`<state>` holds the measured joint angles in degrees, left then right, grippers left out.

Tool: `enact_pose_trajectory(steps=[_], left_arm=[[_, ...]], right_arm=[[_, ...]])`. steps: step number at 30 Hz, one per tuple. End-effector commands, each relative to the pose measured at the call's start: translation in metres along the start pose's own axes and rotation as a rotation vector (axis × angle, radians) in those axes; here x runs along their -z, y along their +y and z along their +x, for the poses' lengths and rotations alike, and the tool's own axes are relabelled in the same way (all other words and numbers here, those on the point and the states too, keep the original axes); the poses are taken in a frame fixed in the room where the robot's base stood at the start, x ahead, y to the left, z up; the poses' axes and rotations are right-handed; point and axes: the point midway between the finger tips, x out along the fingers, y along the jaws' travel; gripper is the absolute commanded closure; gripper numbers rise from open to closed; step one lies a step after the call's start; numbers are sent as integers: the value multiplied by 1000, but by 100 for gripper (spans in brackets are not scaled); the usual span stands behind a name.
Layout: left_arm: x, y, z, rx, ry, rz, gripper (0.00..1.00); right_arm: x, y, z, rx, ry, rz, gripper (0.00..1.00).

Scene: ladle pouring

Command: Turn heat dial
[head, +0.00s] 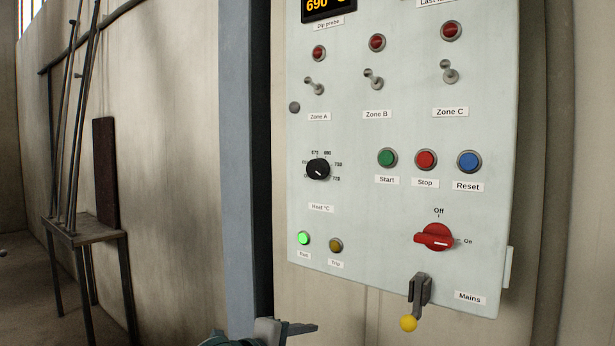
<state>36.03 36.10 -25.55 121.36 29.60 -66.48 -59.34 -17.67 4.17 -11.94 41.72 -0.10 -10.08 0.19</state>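The heat dial (318,169) is a small black knob on the pale control panel (345,225), above the label "Heat °C". Numbers ring it, and its white mark points to the lower right. The display (328,7) at the top edge reads 690 in orange, partly cut off. A gripper, which I take as my left (300,329), shows at the bottom edge, below the panel and well apart from the dial. One dark finger points right; the rest is cut off, so its opening cannot be told. My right gripper is not in view.
Zone switches (374,79) stick out above the dial. Start (387,158), Stop (426,160) and Reset (469,161) buttons sit to its right. The red mains knob (435,237) points to On. The green lamp (303,238) is lit. A stand (86,231) with rods is left.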

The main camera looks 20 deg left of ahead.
Motion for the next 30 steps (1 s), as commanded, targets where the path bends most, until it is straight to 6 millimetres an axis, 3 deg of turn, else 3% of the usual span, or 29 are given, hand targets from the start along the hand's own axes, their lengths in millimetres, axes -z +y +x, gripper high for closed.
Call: enact_pose_trajectory(steps=[1,6,14,18,24,30], left_arm=[[12,-22,-20,28,15,84,51],[33,-72,-65,88,34,325,51],[43,-148,-123,184,9,663,51],[48,-188,-164,235,-29,878,51],[54,-232,-230,291,-111,1185,51],[58,-258,-291,317,-208,1444,51]], right_arm=[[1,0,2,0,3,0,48],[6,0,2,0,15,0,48],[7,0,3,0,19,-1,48],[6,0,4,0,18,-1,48],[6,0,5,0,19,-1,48],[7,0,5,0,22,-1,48]])
